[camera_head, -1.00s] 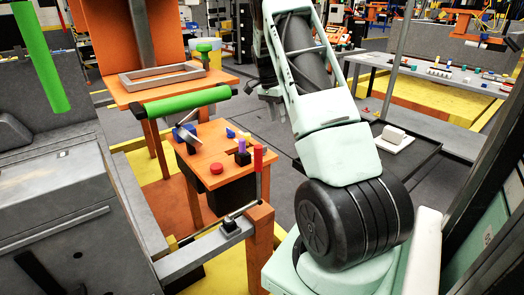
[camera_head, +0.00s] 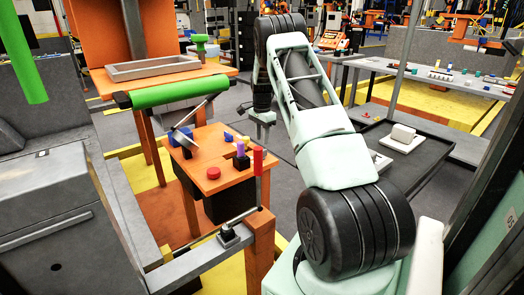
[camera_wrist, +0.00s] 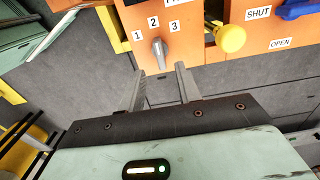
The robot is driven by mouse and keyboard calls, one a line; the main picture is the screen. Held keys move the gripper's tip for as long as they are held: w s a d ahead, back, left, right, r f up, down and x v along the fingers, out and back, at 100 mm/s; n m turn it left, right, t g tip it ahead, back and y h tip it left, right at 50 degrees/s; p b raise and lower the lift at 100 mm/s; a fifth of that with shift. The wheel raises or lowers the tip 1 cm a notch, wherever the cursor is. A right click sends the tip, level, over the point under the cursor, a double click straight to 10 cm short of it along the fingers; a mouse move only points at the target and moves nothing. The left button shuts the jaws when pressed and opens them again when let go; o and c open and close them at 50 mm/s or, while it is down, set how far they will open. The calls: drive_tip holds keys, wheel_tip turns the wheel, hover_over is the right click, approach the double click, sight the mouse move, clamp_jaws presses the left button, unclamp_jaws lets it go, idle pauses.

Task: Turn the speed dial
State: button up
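The speed dial (camera_wrist: 159,52) is a small grey knob on an orange panel in the wrist view, with the labels 1, 2 and 3 around it. My gripper (camera_wrist: 160,72) is open, its two grey fingers apart and pointing at the panel. The dial lies just beyond and between the fingertips; I cannot tell whether they touch it. No object is held. In the head view my gripper (camera_head: 262,122) hangs to the right of the orange control table (camera_head: 205,155); the dial cannot be made out there.
A yellow knob (camera_wrist: 231,38) sits right of the dial, and a blue handle (camera_wrist: 298,9) lies by the SHUT and OPEN labels. The control table carries a red button (camera_head: 213,173), a purple peg (camera_head: 240,149) and a red-handled lever (camera_head: 258,160). A green roller (camera_head: 165,92) stands behind.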

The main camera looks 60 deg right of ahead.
wheel_tip(320, 180, down, 6)
drive_tip(key=shift+f, duration=0.15)
idle(0.3)
clamp_jaws()
